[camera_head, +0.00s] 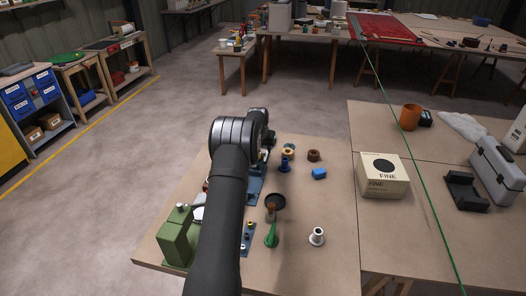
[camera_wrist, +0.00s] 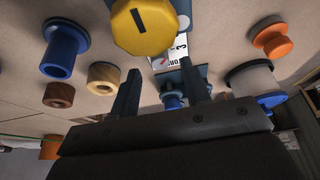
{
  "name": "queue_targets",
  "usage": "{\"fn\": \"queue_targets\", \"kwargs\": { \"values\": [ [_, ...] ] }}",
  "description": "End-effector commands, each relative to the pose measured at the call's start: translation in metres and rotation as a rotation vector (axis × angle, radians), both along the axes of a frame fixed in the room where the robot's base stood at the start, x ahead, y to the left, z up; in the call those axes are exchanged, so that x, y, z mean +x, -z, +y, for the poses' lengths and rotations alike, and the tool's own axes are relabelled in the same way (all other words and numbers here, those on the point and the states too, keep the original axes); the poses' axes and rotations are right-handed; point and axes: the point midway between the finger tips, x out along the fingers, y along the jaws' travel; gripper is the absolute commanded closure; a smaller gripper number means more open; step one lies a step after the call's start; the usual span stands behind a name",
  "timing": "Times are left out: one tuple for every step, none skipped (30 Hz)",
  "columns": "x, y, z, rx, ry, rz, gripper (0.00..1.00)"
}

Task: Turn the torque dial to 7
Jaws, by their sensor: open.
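A yellow faceted knob (camera_wrist: 145,27) with a dark line on its face shows at the top of the wrist view; it looks like the torque dial. Beside it is a white plate (camera_wrist: 177,47) with dark print, including a figure 3; the rest of the scale is hidden or cut off. My gripper (camera_wrist: 160,68) is open and empty, its two dark fingers apart, below the knob in the picture and not around it. In the head view my arm hides the gripper and the knob; part of a blue fixture (camera_head: 256,187) shows beside the arm.
In the head view, a green device (camera_head: 176,238), black dish (camera_head: 275,201), green cone (camera_head: 271,238) and white spool (camera_head: 317,236) stand around my arm.

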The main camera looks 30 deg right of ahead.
Motion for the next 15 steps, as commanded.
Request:
{"fn": "queue_targets", "kwargs": {
  "values": [
    [0.002, 0.007, -0.002, 0.0, 0.0, 0.0, 0.57],
    [0.003, 0.01, -0.003, 0.001, 0.0, 0.001, 0.57],
    [0.004, 0.013, -0.004, 0.0, 0.0, 0.0, 0.57],
    [0.005, 0.015, -0.005, 0.0, 0.0, 0.0, 0.57],
    [0.005, 0.017, -0.005, -0.001, 0.0, -0.001, 0.57],
    [0.006, 0.019, -0.006, 0.0, 0.0, 0.0, 0.57],
    [0.006, 0.021, -0.006, 0.0, 0.0, 0.0, 0.57],
    [0.006, 0.022, -0.007, 0.0, 0.0, 0.0, 0.57],
    [0.007, 0.023, -0.007, 0.0, 0.0, 0.0, 0.57],
    [0.007, 0.023, -0.007, -0.001, 0.0, -0.001, 0.57],
    [0.007, 0.024, -0.007, -0.001, 0.0, -0.001, 0.57],
    [0.007, 0.024, -0.007, -0.001, 0.0, -0.001, 0.57],
    [0.007, 0.024, -0.007, -0.001, 0.0, -0.001, 0.57],
    [0.007, 0.024, -0.007, -0.001, 0.0, -0.001, 0.57],
    [0.007, 0.024, -0.007, -0.001, 0.0, -0.001, 0.57]
  ]
}}
